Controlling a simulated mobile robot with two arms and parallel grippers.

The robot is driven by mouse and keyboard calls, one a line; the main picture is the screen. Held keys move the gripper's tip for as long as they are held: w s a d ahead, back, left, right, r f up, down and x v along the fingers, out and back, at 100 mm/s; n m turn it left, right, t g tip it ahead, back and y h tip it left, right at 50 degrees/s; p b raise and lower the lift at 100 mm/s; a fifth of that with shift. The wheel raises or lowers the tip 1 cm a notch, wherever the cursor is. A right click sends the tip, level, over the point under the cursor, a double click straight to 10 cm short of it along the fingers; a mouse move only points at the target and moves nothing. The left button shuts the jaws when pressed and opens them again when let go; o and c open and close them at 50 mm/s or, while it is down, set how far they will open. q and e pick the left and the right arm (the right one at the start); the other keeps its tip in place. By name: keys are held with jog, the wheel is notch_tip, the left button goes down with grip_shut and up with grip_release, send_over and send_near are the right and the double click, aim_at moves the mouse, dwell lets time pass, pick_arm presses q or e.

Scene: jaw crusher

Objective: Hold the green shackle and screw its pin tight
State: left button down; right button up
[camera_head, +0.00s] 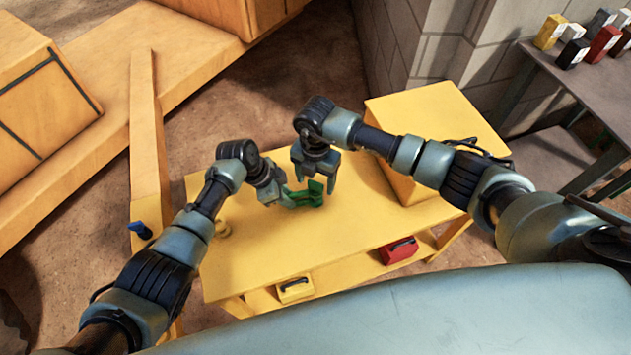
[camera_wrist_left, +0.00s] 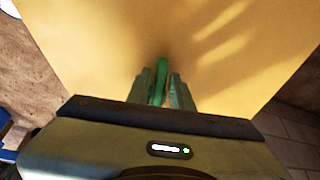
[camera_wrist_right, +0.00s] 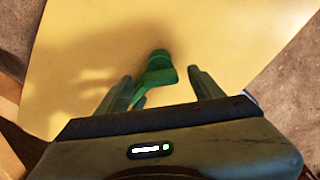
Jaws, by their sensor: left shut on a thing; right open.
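The green shackle (camera_head: 297,199) is above the yellow table (camera_head: 330,245) near its middle. My left gripper (camera_head: 276,197) is shut on the shackle from the left; in the left wrist view the green shackle (camera_wrist_left: 161,80) shows between the two fingers (camera_wrist_left: 167,92). My right gripper (camera_head: 318,186) points down at the right end of the shackle, where a wider green piece (camera_head: 316,188) shows. In the right wrist view the fingers (camera_wrist_right: 160,88) are apart, with the green piece (camera_wrist_right: 159,72) between and beyond them. I cannot tell whether the pin is seated.
A large yellow block (camera_head: 410,120) stands on the table's right side. A red case (camera_head: 399,250) and a small yellow case (camera_head: 295,290) sit below the tabletop. A dark side table (camera_head: 600,95) with several small boxes is at the right. The front of the tabletop is clear.

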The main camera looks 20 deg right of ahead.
jog(key=shift+r, duration=3.35)
pick_arm(q)
jog(key=c, duration=1.2)
grip_release()
jog(key=shift+o, duration=0.2)
pick_arm(e)
jog(key=shift+r, duration=0.1)
pick_arm(q)
jog(key=shift+p+v, duration=0.75)
pick_arm(e)
jog(key=shift+r, duration=0.65)
pick_arm(q)
jog(key=p+v, duration=0.8)
jog(key=v, duration=0.1)
jog(key=shift+d+r+p, duration=0.3)
jog(key=shift+d+p, duration=0.05)
pick_arm(e)
notch_tip(320, 180, up, 9)
jog(key=shift+f, duration=0.15)
